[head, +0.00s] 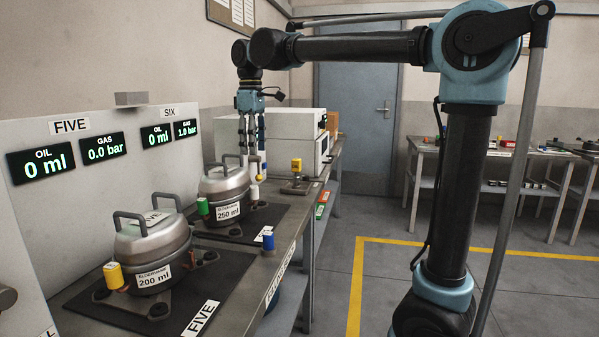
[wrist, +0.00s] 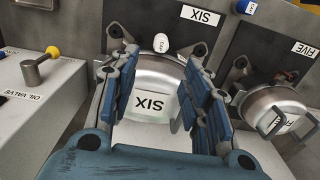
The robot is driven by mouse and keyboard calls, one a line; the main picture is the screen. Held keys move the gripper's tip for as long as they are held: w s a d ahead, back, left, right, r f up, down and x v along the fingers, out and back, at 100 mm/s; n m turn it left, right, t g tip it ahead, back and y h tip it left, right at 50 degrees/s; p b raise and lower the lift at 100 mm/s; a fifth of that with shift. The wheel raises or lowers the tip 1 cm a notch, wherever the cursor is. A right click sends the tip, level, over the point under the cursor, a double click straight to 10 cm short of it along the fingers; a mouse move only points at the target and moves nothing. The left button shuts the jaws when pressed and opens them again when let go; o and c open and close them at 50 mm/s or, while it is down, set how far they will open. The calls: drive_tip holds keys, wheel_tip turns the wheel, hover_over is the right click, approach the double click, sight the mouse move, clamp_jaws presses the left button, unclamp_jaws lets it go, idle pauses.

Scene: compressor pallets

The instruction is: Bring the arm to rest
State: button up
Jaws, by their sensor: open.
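My arm rises at the right of the head view and reaches left over the bench. My gripper (head: 252,174) hangs downward beside the rear compressor (head: 222,186), which is marked 250 ml. In the wrist view my gripper (wrist: 163,60) has its blue fingers spread apart with nothing held between them. The compressor marked SIX (wrist: 145,132) shows below and between the fingers, partly hidden by them. A white capped piece (wrist: 160,43) stands just beyond it. Whether the fingers touch anything is not clear.
Compressor FIVE (head: 153,245), marked 200 ml, sits nearer on its dark pallet. A yellow (head: 113,275) and a blue cylinder (head: 267,239) stand near it. A yellow-knobbed oil valve (wrist: 40,66) and white boxes (head: 298,135) are close to the gripper.

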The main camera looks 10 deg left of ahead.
drive_tip(key=d+f+m+t, duration=0.1)
drive_tip(key=d+f+m, duration=0.4)
drive_tip(key=d, duration=0.9)
drive_tip(key=d+f+m, duration=0.3)
drive_tip(key=d+f, duration=0.4)
drive_tip(key=d, duration=0.8)
drive_tip(key=s+d+f+m, duration=0.4)
drive_tip(key=s+d+f, duration=0.2)
drive_tip(key=d+f, duration=0.2)
drive_tip(key=s+d+f+m+t, duration=0.1)
drive_tip(key=s+d+f+m, duration=0.3)
drive_tip(key=f, duration=0.9)
drive_tip(key=s+d, duration=0.2)
drive_tip(key=d, duration=0.2)
drive_tip(key=shift+d+f+m, duration=0.25)
drive_tip(key=shift+d+m, duration=0.15)
